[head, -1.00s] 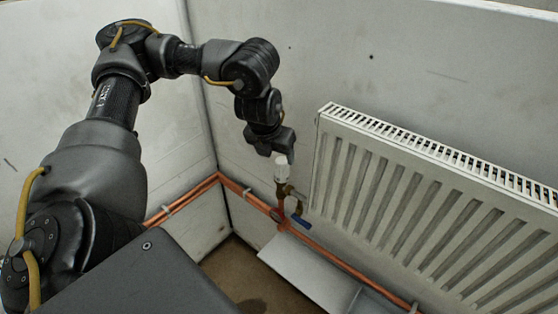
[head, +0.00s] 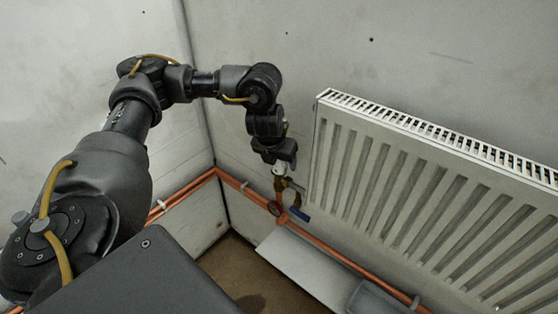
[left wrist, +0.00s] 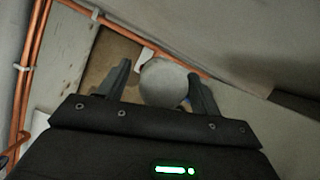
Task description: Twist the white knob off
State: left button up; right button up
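The white knob (head: 279,169) sits on the valve beside the radiator's left end, mostly covered by my left gripper (head: 277,160) in the head view. In the left wrist view the knob (left wrist: 164,82) is a round pale cap between the two fingers of my left gripper (left wrist: 162,85). The left gripper is open, pointing down at the knob, with a slight gap on each side. The brass valve body (head: 292,186) shows below it. The fingertips are hard to make out in the head view. My right gripper is not in view.
The white radiator (head: 430,180) stands close on the right. A blue lever (head: 300,214) and a red round handle (head: 274,208) are on the copper pipes (head: 330,255) below the valve. A grey tray (head: 375,300) lies on the floor. The wall is behind.

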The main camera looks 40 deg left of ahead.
pick_arm(q)
jog(key=c, duration=1)
jog(key=shift+c, duration=0.2)
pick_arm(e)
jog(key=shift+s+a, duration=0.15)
pick_arm(q)
jog(key=shift+s+f, duration=0.1)
jog(key=shift+f, duration=0.05)
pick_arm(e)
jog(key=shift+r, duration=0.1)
pick_arm(q)
jog(key=shift+p, duration=0.4)
jog(key=n+y+p, duration=0.1)
jog(key=n+p, duration=0.1)
jog(key=p, duration=0.3)
jog(key=shift+s+d+r, duration=0.1)
jog(key=shift+d+r, duration=0.05)
jog(key=shift+r, duration=0.05)
jog(key=shift+n+g+p, duration=0.3)
jog(key=shift+n+p, duration=0.15)
jog(key=shift+n, duration=0.05)
jog(key=shift+f+p, duration=0.2)
jog(key=shift+p, duration=0.15)
jog(key=shift+f+n, duration=0.1)
jog(key=shift+n, duration=0.2)
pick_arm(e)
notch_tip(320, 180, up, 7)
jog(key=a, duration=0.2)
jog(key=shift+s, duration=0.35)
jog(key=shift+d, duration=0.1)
